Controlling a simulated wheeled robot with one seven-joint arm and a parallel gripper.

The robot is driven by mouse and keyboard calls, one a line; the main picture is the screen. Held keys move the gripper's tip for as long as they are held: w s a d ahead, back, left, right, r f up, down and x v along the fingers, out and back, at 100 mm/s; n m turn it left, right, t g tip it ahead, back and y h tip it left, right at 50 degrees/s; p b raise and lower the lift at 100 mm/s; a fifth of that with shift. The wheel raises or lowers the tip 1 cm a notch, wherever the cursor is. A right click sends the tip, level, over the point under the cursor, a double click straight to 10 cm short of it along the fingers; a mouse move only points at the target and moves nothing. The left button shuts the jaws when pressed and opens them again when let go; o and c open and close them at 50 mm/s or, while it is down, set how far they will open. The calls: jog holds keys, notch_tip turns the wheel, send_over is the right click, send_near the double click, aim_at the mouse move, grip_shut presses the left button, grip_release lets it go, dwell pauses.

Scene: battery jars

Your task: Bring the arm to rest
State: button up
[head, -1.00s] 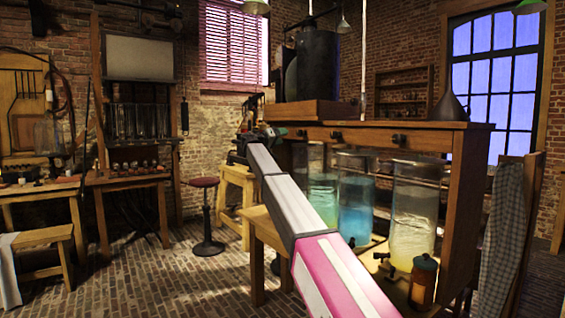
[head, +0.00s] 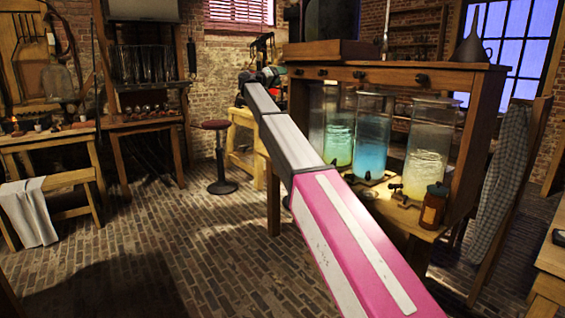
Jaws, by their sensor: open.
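My arm reaches from the lower right into the room, with pink, white and grey links. My gripper (head: 262,76) is at its far end, small and dark, and its fingers are hard to make out. It is open, and I see nothing held in it. It appears left of the wooden cabinet, with a dark apparatus behind it. In the cabinet stand a glass jar with greenish-yellow liquid (head: 339,138), one with blue liquid (head: 371,142) and one with pale liquid (head: 430,148). My arm hides part of the cabinet's lower left.
A small amber jar (head: 433,207) stands at the cabinet shelf's front. A red-topped stool (head: 216,125) and a yellow wooden bench (head: 243,122) stand beyond my arm. Workbenches (head: 45,136) line the left. A table edge (head: 548,262) shows at right. The brick floor at left centre is open.

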jog(key=s+d+f+n+g+y, duration=0.15)
jog(key=s+d+f, duration=0.45)
jog(key=f, duration=0.8)
jog(key=s+d+f+g+y, duration=0.25)
jog(key=s+d+f, duration=0.25)
jog(key=f, duration=0.9)
jog(key=s+d+f+n+g+y, duration=0.1)
jog(key=s+d+f+y, duration=0.35)
jog(key=f, duration=0.85)
jog(key=s+d+f+g+y, duration=0.1)
jog(key=s+d+f+g, duration=0.15)
jog(key=s+f, duration=0.6)
jog(key=s+d+f+g+y, duration=0.1)
jog(key=s+d+f, duration=0.2)
jog(key=s+f, duration=0.5)
jog(key=s+f+g+y, duration=0.1)
jog(key=s+f, duration=0.3)
jog(key=s, duration=0.6)
jog(key=s+f+g+y, duration=0.1)
jog(key=s+f+y, duration=0.3)
jog(key=s, duration=0.7)
jog(key=shift+f+g, duration=0.35)
jog(key=shift+f, duration=0.45)
jog(key=shift+m, duration=0.25)
